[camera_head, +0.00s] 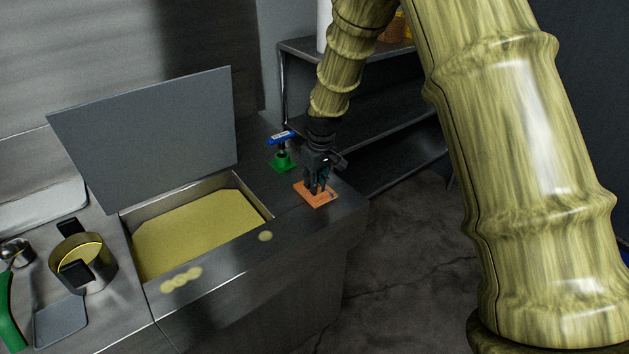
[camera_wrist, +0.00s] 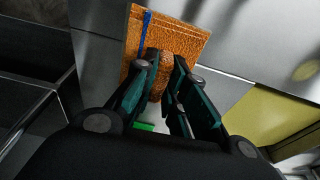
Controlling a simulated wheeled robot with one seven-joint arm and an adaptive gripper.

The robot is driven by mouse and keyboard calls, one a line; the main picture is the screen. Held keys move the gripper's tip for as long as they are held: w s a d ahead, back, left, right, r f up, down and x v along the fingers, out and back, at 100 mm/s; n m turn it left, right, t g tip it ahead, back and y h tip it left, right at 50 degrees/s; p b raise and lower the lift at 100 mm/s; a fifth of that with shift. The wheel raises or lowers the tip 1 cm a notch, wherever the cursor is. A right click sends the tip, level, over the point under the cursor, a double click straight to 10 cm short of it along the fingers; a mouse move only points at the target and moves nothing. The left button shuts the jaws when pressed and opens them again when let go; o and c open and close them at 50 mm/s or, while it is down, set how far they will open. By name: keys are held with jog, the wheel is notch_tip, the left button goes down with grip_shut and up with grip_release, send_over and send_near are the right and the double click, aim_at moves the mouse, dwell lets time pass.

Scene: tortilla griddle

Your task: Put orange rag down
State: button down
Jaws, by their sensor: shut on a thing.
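The orange rag (camera_head: 327,198) is a flat square at the right end of the metal counter (camera_head: 290,225), near its front right corner. My gripper (camera_head: 318,188) points down onto it with its fingers shut on the rag. In the wrist view the rag (camera_wrist: 172,42) spreads out beyond the fingertips (camera_wrist: 163,75), which are close together over it. I cannot tell whether the rag lies fully flat on the counter, as the fingers hide part of it.
A green-based tool with a blue handle (camera_head: 281,138) stands just behind the rag. Left of it is an open bin of yellow contents (camera_head: 200,230) with a raised grey lid (camera_head: 150,135). A pot (camera_head: 104,277) is farther left. A shelf rack (camera_head: 297,52) stands behind.

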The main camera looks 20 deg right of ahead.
jog(key=shift+f, duration=0.25)
jog(key=c, duration=1.5)
grip_release()
jog(key=shift+o, duration=0.2)
jog(key=shift+r, duration=0.15)
notch_tip(320, 180, up, 12)
jog(key=s+b, duration=0.1)
jog(key=b, duration=0.1)
jog(key=shift+s+d, duration=0.25)
jog(key=shift+s, duration=0.1)
